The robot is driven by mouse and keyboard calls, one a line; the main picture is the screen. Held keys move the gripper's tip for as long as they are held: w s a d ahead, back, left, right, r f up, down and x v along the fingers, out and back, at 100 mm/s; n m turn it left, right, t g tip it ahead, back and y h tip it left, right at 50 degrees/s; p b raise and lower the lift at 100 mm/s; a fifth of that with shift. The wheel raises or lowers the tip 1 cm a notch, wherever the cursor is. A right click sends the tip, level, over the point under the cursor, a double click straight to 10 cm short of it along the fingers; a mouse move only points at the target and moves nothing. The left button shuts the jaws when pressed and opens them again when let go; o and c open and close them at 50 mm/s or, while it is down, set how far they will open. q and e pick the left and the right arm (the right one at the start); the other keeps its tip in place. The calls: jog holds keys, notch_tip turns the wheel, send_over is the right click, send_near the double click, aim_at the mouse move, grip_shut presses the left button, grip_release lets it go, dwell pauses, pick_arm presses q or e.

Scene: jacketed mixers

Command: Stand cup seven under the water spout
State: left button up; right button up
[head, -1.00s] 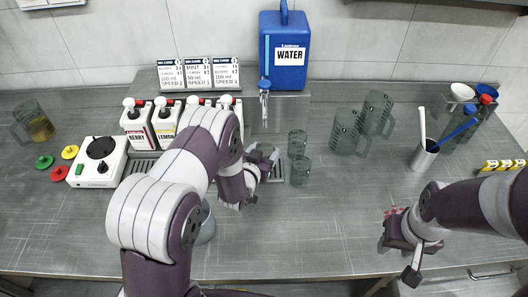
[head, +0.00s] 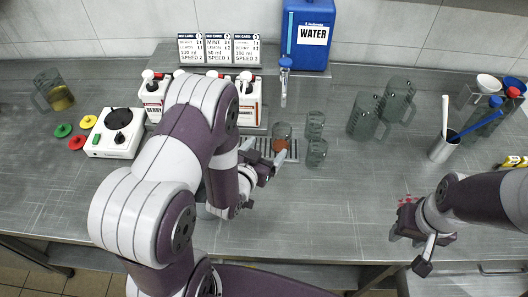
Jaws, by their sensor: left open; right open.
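A small clear cup (head: 282,131) with orange-brown content in its bottom stands upright on the slotted drip tray (head: 291,151), below the water spout (head: 285,64) of the blue water tank (head: 306,45). I cannot read a number on it. My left gripper (head: 266,155) is open, just in front and left of this cup, its fingers close to the cup's base. Whether a finger touches it I cannot tell. Two empty clear cups, one behind (head: 315,124) and one in front (head: 317,152), stand to its right. My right gripper (head: 408,252) is open and empty near the front edge.
Syrup bottles (head: 248,100) stand left of the tray, partly behind my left arm. A white mixer base (head: 115,134) is further left. Glass jugs (head: 364,117) and a utensil holder (head: 441,149) stand right. The middle right counter is clear.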

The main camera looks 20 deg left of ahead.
pick_arm(q)
jog(key=s+r+g+y, duration=0.1)
jog(key=s+r+g, duration=0.2)
jog(key=s+g, duration=0.3)
jog(key=s+r+n+g, duration=0.1)
jog(key=s+r+g, duration=0.2)
jog(key=s+g, duration=0.4)
jog(key=shift+s+a+y, duration=0.4)
jog(key=shift+s, duration=0.7)
